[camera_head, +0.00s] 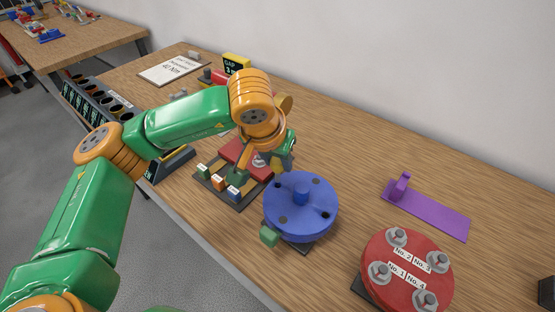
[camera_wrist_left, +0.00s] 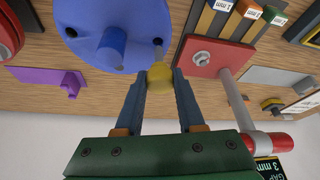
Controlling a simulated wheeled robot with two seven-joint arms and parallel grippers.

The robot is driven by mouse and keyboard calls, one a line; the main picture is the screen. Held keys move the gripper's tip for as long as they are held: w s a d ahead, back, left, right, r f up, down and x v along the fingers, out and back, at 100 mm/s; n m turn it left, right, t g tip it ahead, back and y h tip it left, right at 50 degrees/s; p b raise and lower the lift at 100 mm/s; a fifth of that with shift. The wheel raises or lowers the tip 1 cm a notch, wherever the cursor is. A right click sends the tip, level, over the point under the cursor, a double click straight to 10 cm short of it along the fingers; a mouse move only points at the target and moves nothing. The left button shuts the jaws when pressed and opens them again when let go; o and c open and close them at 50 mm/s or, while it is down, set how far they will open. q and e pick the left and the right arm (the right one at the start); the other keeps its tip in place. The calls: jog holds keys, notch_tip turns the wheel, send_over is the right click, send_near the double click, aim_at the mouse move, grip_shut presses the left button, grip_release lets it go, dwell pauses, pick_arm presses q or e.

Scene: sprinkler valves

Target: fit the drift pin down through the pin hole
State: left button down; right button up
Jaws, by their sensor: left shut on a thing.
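The blue round flange (camera_head: 318,218) stands on a dark base, with a raised boss in its middle and several dark holes near its rim. It also fills the upper left of the left wrist view (camera_wrist_left: 85,35). My left gripper (camera_head: 286,165) is at the far-left edge of the flange, shut on a yellow rounded piece (camera_wrist_left: 160,76), apparently the drift pin's head. That piece is beside a rim hole (camera_wrist_left: 157,42) in the wrist view. My right gripper is not in view.
A red flange (camera_head: 405,280) with several bolts stands front right. A purple plate with a post (camera_head: 430,210) lies behind it. A gauge rack (camera_head: 235,190) with coloured blocks is left of the blue flange. A clipboard (camera_head: 170,68) lies farther back. The wood at back right is clear.

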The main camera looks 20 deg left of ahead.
aim_at(277, 181)
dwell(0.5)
pick_arm(q)
jog(key=shift+b, duration=0.3)
jog(key=shift+f+b, duration=2.45)
jog(key=shift+f, duration=0.1)
jog(key=shift+c, duration=2.2)
grip_release()
jog(key=b+v, duration=0.1)
jog(key=v, duration=0.6)
jog(key=shift+r, duration=0.15)
